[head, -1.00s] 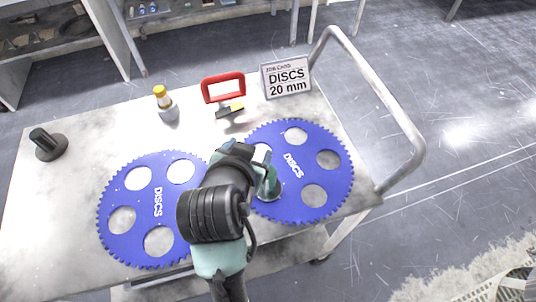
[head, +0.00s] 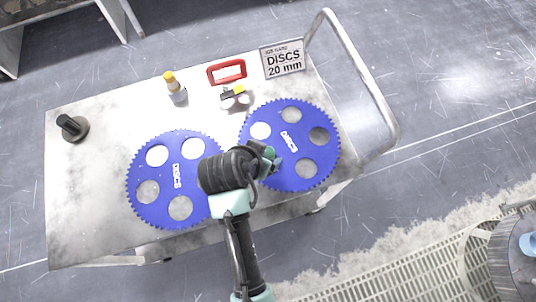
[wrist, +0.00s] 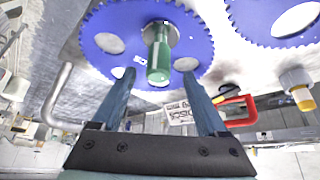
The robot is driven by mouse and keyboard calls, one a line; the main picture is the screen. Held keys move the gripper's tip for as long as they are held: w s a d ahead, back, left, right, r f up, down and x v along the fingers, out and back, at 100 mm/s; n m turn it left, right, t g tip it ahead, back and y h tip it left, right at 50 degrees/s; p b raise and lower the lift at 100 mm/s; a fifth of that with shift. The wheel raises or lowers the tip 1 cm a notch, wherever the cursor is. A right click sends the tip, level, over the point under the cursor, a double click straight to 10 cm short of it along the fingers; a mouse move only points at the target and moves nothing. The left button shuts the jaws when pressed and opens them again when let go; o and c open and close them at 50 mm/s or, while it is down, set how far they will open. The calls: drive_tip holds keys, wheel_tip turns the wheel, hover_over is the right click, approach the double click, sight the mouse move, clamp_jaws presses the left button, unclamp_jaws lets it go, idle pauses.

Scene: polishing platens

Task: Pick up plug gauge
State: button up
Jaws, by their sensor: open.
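The plug gauge (wrist: 159,62) is a green handle with a grey metal end, in the upper middle of the wrist view, at one blue disc. In the head view my arm mostly hides it, and only a little green shows near the right disc. My gripper (wrist: 159,78) is open, its two fingers spread to either side of the gauge's handle in the picture. The handle appears between and beyond the fingertips, and I cannot tell whether they overlap it in depth. My gripper (head: 266,156) is over the right blue disc (head: 309,172) in the head view.
Another blue disc (head: 150,207) lies to the left on the cart top (head: 90,220). A black knob (head: 70,127) stands far left. A rail (head: 365,80) bounds the right.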

drive_tip(key=x, duration=0.3)
drive_tip(key=shift+p+x, duration=0.3)
drive_tip(key=shift+x, duration=2.4)
drive_tip(key=shift+s, duration=0.2)
drive_tip(key=shift+c, duration=0.3)
drive_tip(key=shift+f, duration=0.1)
clamp_jaws()
drive_tip(key=shift+s, duration=0.1)
drive_tip(key=shift+s+a+f, duration=0.1)
drive_tip(key=shift+s+f, duration=0.05)
drive_tip(key=shift+f, duration=0.05)
drive_tip(key=shift+r, duration=0.1)
